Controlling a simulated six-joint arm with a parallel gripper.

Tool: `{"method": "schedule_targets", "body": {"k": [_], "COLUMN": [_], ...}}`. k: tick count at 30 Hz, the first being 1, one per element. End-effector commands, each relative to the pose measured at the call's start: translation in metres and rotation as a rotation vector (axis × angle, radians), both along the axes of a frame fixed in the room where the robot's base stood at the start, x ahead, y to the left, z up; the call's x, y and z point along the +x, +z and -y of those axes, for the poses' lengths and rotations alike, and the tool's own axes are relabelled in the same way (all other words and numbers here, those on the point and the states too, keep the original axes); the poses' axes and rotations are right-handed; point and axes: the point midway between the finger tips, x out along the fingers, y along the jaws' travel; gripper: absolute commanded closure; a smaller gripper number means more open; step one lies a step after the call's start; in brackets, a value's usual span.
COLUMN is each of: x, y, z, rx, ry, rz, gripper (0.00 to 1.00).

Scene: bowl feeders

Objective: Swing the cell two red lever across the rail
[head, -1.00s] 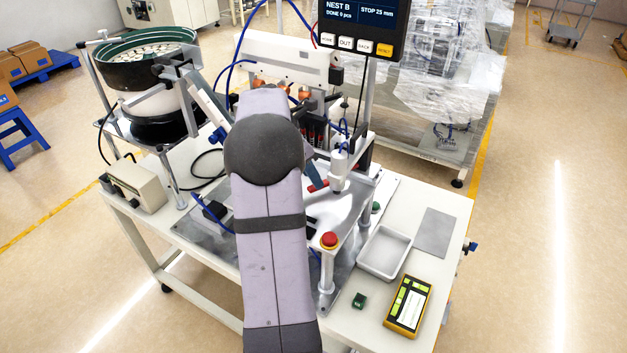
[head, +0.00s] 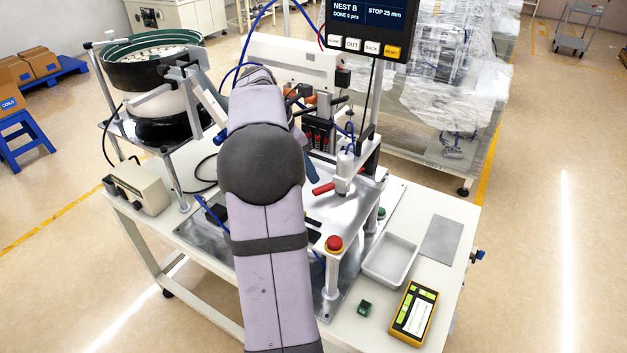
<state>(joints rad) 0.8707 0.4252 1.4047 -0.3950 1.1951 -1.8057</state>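A red lever (head: 323,188) sticks out to the left from the base of a white upright cylinder (head: 345,172) on the metal machine plate, just right of my arm. No label shows whether it belongs to cell two. Several small red parts (head: 317,140) stand in a dark block behind it. My grey-lilac arm (head: 268,260) covers the middle of the machine.
A red stop button (head: 334,243) stands on the front plate corner. A white tray (head: 391,258) and a yellow handheld device (head: 413,312) lie at the right. A bowl feeder (head: 152,62) stands back left, and a display (head: 366,28) hangs over the back right.

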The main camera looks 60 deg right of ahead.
Motion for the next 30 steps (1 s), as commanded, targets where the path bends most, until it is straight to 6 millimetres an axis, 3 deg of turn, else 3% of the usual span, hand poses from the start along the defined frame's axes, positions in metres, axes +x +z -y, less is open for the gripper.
{"method": "schedule_targets", "body": {"k": [8,21,30], "x": [-0.003,-0.013,-0.014], "y": [-0.010,-0.058,-0.067], "z": [0.005,0.022,0.025], "rx": [0.002,0.001,0.000], "ry": [-0.002,-0.002,-0.001], "rz": [-0.003,-0.002,0.000], "gripper": [0.64,0.64,0.64]}}
